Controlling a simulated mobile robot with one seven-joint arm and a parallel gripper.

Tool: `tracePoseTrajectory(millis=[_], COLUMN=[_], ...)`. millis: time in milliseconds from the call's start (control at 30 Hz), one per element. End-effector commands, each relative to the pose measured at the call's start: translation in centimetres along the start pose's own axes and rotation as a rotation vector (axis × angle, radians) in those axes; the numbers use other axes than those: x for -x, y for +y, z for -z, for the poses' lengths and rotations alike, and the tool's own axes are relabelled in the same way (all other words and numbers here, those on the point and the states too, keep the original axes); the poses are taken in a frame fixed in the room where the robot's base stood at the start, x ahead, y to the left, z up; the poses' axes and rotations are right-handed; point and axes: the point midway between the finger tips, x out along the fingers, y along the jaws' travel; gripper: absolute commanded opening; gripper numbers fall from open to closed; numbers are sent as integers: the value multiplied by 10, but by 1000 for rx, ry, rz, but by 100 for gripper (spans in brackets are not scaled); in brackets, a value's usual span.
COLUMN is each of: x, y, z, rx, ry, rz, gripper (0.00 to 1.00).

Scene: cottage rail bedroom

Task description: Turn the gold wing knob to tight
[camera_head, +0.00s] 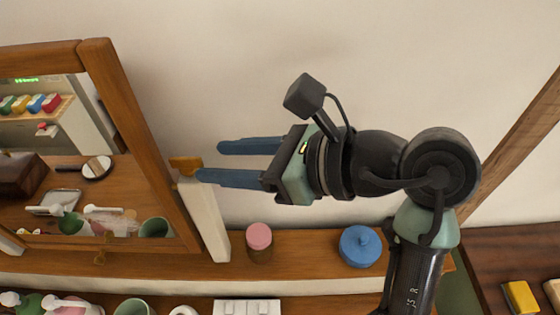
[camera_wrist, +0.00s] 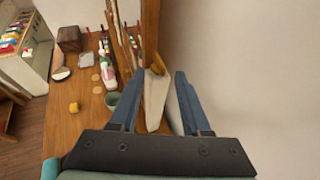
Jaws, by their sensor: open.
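The gold wing knob (camera_head: 184,166) sits at the top of a cream post beside the wooden mirror frame in the head view. It also shows in the wrist view (camera_wrist: 157,65), just beyond the fingertips and roughly centred between them. My gripper (camera_head: 208,161) is open and empty, its two blue fingers pointing left at the knob. In the head view the lower fingertip overlaps the knob's edge; I cannot tell whether they touch. The gripper also shows in the wrist view (camera_wrist: 158,74).
The tilted mirror (camera_head: 100,130) stands left of the knob. The cream post (camera_head: 207,215) rises from a wooden shelf. A pink-lidded jar (camera_head: 259,240) and a blue lidded pot (camera_head: 360,246) stand below my gripper. The wall behind is clear.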

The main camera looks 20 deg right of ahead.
Motion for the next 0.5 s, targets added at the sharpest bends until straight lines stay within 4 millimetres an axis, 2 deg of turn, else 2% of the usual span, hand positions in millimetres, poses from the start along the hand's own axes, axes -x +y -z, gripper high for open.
tracePoseTrajectory(millis=[100, 233, 400, 500], x=[28, 54, 76, 82], y=[-1, -1, 0, 0], z=[3, 2, 1, 0], rx=[4, 3, 2, 1], ry=[0, 1, 0, 0], rz=[7, 5, 2, 0], gripper=[47, 47, 47, 47])
